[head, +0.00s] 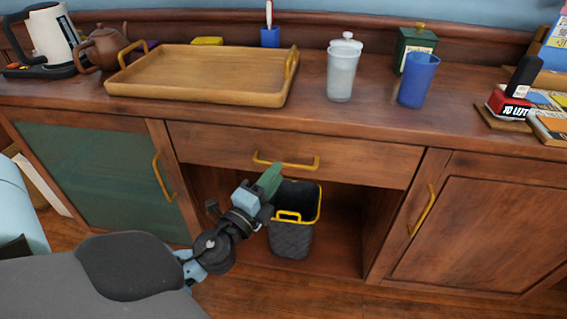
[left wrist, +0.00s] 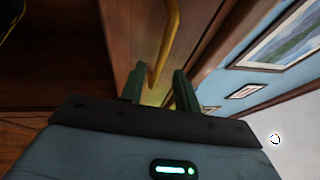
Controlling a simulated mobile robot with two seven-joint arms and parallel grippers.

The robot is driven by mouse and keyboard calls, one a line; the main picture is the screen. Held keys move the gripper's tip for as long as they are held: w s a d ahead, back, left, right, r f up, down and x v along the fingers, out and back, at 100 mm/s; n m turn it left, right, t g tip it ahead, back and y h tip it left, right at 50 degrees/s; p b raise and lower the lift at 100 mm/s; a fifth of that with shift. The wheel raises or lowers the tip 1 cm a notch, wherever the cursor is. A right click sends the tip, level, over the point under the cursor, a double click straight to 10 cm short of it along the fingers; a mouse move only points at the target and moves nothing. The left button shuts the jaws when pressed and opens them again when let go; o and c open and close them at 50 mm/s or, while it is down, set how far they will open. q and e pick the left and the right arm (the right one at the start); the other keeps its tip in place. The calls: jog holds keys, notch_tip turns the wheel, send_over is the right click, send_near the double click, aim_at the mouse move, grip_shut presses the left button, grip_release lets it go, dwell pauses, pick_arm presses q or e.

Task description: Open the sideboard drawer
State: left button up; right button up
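The sideboard drawer (head: 215,147) is a wide wooden front in the middle of the sideboard, under the top, and it looks shut. Its yellow bar handle (head: 302,167) runs level across the front. My left gripper (head: 274,172) has green fingers and is just below the left half of the handle. In the left wrist view, the two fingers of my left gripper (left wrist: 158,88) stand apart, and the handle (left wrist: 170,35) shows ahead with its near end between the fingertips. I cannot tell whether they touch it. My right gripper is not in view.
Below the drawer is an open bay with a dark bin (head: 291,238). A green-panelled door (head: 100,170) is at left, a wooden door (head: 480,220) at right. On top stand a wooden tray (head: 205,97), a lidded glass jar (head: 342,75) and a blue cup (head: 418,80).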

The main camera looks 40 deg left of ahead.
pick_arm(q)
jog(key=shift+x, duration=2.2)
jog(key=shift+f, duration=0.1)
grip_shut()
